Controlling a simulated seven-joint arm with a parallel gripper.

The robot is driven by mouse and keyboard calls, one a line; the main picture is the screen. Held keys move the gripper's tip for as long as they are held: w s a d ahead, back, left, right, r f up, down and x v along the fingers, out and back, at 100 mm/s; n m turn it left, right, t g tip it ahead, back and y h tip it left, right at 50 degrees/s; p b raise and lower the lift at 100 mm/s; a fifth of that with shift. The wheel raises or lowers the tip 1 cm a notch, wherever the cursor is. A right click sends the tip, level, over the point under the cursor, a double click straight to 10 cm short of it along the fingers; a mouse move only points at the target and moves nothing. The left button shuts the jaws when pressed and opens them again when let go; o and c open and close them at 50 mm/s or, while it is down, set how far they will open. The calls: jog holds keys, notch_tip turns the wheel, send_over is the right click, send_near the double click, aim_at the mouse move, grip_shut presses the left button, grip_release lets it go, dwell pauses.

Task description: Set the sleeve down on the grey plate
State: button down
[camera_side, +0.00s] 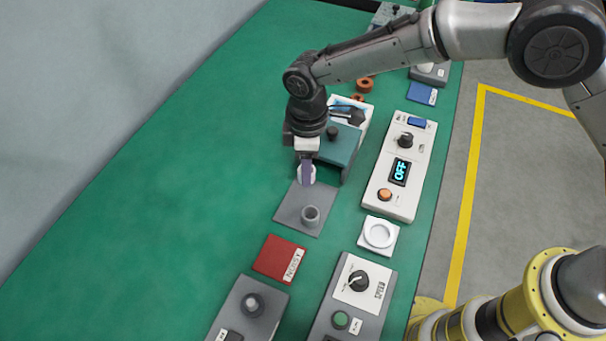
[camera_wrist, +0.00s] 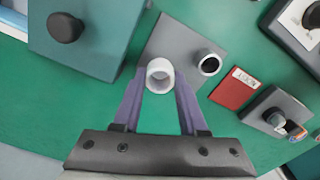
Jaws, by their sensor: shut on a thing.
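A white sleeve (camera_wrist: 159,76) is between the tips of the purple fingers of my gripper (camera_wrist: 158,92), its open end facing the wrist camera. In the side view my gripper (camera_side: 307,174) points down, shut on the sleeve, which shows as a pale shape partly hidden by a finger. The grey plate (camera_side: 293,207) lies on the green bench, and the sleeve is over its far edge in that view. I cannot tell the exact gap below it. The plate also shows in the wrist view (camera_wrist: 180,38). A grey hollow cylinder (camera_side: 311,215) stands upright on the plate.
A teal box with a dark knob (camera_wrist: 85,35) stands close beside my gripper. A red labelled plate (camera_side: 279,259) lies nearer the side camera. A white dish (camera_side: 378,234) and a panel reading OFF (camera_side: 399,172) are to the right. The bench (camera_side: 180,200) is clear at left.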

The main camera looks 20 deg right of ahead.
jog(key=shift+w+a+f, duration=0.2)
jog(key=shift+w+f, duration=0.05)
jog(key=shift+f, duration=0.1)
jog(key=shift+w+f, duration=0.1)
jog(key=shift+f, duration=1.45)
jog(key=shift+f, duration=0.1)
jog(key=shift+c, duration=2.2)
grip_release()
jog(key=shift+f, duration=0.1)
notch_tip(320, 180, up, 12)
jog(key=shift+r, duration=0.2)
